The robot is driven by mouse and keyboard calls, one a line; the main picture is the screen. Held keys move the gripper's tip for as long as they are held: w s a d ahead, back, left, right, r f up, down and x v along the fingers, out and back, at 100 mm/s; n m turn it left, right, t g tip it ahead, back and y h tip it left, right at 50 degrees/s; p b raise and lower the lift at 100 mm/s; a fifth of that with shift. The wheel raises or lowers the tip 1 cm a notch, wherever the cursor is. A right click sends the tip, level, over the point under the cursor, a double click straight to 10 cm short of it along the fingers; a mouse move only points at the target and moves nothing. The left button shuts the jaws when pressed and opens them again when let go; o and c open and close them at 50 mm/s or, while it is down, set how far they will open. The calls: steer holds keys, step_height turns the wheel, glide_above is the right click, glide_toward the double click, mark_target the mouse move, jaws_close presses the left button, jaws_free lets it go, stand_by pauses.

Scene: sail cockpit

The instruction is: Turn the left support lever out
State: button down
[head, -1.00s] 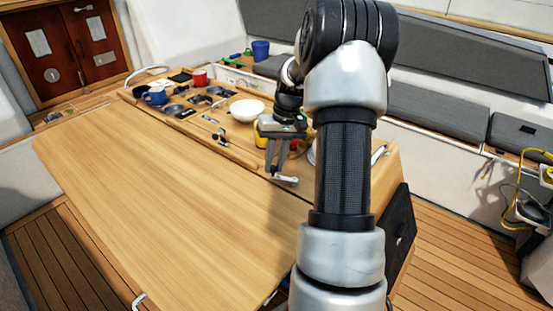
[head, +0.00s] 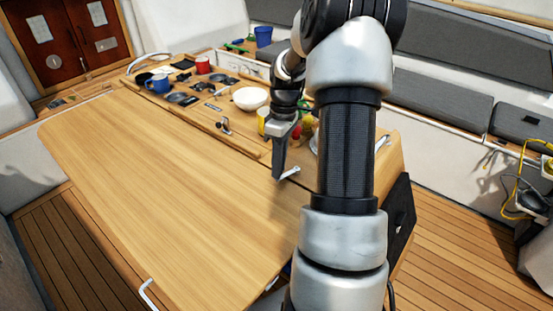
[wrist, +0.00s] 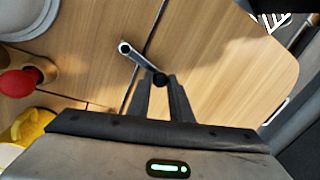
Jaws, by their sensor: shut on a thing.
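A silver support lever (head: 290,172) sits on the wooden table near the seam, toward its right end. In the wrist view the lever (wrist: 140,60) slants from a round silver end at upper left to a dark end between my fingertips. My gripper (head: 278,177) points down at the lever and is shut on that dark end (wrist: 160,81). The fingertips also show in the wrist view (wrist: 160,85). In the head view the fingers are seen nearly edge-on and hide the lever's near end.
A second metal fitting (head: 222,125) stands farther left along the seam. A white bowl (head: 250,98), a blue mug (head: 157,84) and a red mug (head: 203,65) stand behind. The front tabletop (head: 170,180) is clear.

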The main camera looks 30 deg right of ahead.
steer(key=shift+s+d+r+n+g+p, duration=0.1)
steer(key=shift+s+n+g+p, duration=0.1)
steer(key=shift+s+n, duration=0.45)
steer(key=shift+s+d+n+g+p, duration=0.1)
steer(key=shift+s+n+p, duration=0.15)
steer(key=shift+n, duration=0.8)
steer(key=shift+h, duration=0.3)
steer(key=c, duration=1.6)
jaws_free()
steer(key=shift+s, duration=0.1)
steer(key=w+r, duration=0.1)
steer(key=r, duration=0.4)
steer(key=w+d+r, duration=0.1)
steer(key=r, duration=0.5)
steer(key=d+r, duration=0.1)
steer(key=r, duration=0.5)
steer(key=shift+w, duration=0.4)
steer(key=shift+a, duration=0.1)
